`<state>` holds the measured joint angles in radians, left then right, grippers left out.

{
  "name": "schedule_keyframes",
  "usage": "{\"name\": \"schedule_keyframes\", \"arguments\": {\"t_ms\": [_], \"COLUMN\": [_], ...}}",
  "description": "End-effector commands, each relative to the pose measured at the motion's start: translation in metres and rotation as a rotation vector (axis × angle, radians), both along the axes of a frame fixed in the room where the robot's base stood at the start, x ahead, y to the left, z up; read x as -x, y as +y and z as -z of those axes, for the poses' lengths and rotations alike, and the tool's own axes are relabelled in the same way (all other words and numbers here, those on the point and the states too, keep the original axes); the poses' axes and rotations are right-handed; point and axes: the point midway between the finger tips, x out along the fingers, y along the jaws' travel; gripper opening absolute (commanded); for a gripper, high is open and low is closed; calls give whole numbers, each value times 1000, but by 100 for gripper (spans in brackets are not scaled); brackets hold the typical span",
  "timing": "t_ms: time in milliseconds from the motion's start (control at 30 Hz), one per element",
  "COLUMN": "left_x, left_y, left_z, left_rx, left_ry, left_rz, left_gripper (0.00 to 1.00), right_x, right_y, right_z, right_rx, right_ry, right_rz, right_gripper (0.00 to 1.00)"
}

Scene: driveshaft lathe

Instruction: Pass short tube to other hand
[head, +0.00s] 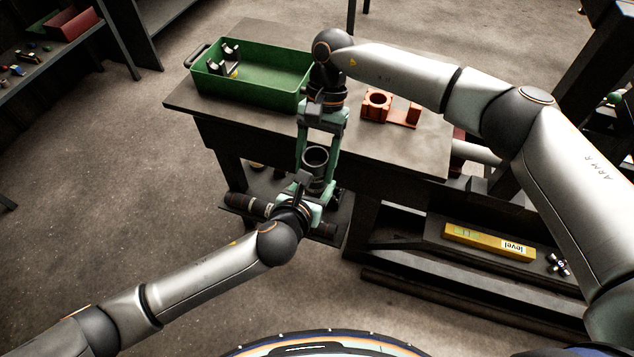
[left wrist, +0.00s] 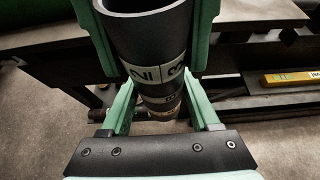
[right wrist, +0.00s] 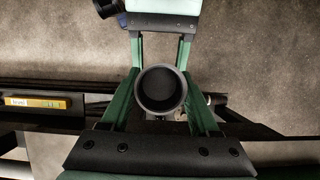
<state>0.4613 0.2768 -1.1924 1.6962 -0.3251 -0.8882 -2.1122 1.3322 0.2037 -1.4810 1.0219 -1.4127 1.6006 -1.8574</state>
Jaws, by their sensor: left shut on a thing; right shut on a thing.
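The short tube (head: 315,160) is a dark hollow cylinder held upright in front of the bench edge. It also shows in the left wrist view (left wrist: 150,45) with a pale printed band, and end-on in the right wrist view (right wrist: 160,92). My right gripper (head: 318,150) reaches over the bench and down, its green fingers shut on the tube's upper part. My left gripper (head: 312,188) comes from below left, its green fingers shut on the tube's lower part. Both grippers hold the tube at once. The fingers hide parts of its sides.
A green bin (head: 262,88) with metallic parts stands on the dark bench (head: 250,128). An orange fixture (head: 388,108) sits to its right. A yellow level (head: 489,242) lies on a lower shelf. Another dark cylindrical object lies low behind my left gripper. Open floor lies at left.

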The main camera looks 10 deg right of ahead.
Motion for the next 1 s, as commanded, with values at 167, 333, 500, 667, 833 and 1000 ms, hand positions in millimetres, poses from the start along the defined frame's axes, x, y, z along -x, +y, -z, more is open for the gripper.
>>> {"name": "schedule_keyframes", "arguments": {"t_ms": [167, 333, 500, 667, 833, 1000], "left_x": [4, 3, 2, 1, 1, 1], "left_y": [-8, -6, -5, -4, -3, -3], "left_z": [-4, -4, -3, -3, -3, -3], "left_rx": [14, 12, 9, 7, 6, 6], "left_ry": [-3, -3, -3, -3, -4, -4], "left_rz": [18, 14, 10, 9, 7, 7], "left_gripper": [0, 0, 0, 0, 0, 0], "right_x": [-2, -1, -1, -2, -9, -22], "right_y": [4, 3, 2, 1, -2, -8], "right_z": [-3, -2, -1, -3, -22, -55], "right_rx": [-13, -10, -7, -6, -6, -6], "right_ry": [-9, -7, -6, -5, -8, -9], "right_rz": [0, 0, 0, 1, 2, 3], "right_gripper": [74, 93, 97, 97, 97, 97]}}
